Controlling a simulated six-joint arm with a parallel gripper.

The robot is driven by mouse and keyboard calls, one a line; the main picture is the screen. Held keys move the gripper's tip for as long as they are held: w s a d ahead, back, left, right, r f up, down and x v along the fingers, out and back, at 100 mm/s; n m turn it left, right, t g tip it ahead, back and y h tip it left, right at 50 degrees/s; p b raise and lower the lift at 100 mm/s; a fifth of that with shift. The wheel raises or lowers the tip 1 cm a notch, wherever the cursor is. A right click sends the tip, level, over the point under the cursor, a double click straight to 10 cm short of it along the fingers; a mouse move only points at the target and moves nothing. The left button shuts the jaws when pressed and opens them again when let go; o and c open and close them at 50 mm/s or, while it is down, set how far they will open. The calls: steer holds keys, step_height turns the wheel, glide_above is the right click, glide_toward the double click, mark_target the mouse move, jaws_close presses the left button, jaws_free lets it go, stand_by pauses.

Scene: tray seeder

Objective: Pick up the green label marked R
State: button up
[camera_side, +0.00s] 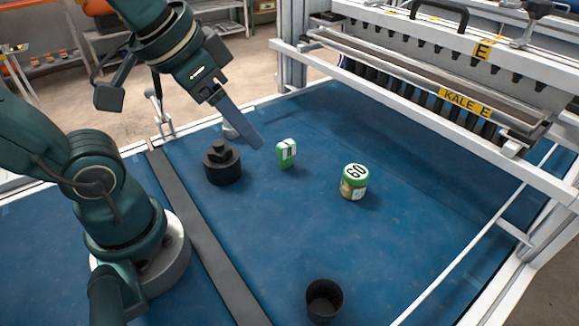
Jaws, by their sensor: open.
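A small green block with a white face (286,153) stands upright on the blue surface, near the middle. It carries a dark mark, too small to read surely as R. My gripper (257,142) comes down at a slant from the upper left. Its grey finger tip is just left of the green block and a little above it, apart from it. The two fingers overlap in this view, so the gap between them is hidden. Nothing shows held in it.
A black stepped cylinder (222,164) stands close left of the block. A green-lidded jar marked 60 (354,182) is to its right, and a black cup (324,300) is at the front. The seeder frame (440,85) spans the back right. Blue surface between is clear.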

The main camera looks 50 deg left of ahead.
steer(key=w+a+g, duration=0.1)
steer(key=w+a, duration=0.1)
steer(key=w, duration=0.4)
steer(key=g, duration=0.4)
glide_above(284, 144)
steer(key=d, duration=0.1)
steer(key=shift+n, duration=0.4)
step_height(284, 144, down, 8)
steer(key=shift+w+r, duration=0.15)
steer(key=shift+g, duration=0.3)
steer(key=f, duration=0.4)
steer(key=a+f, duration=0.1)
steer(key=f, duration=0.1)
steer(key=shift+s, duration=0.25)
steer(key=shift+f, duration=0.85)
jaws_close()
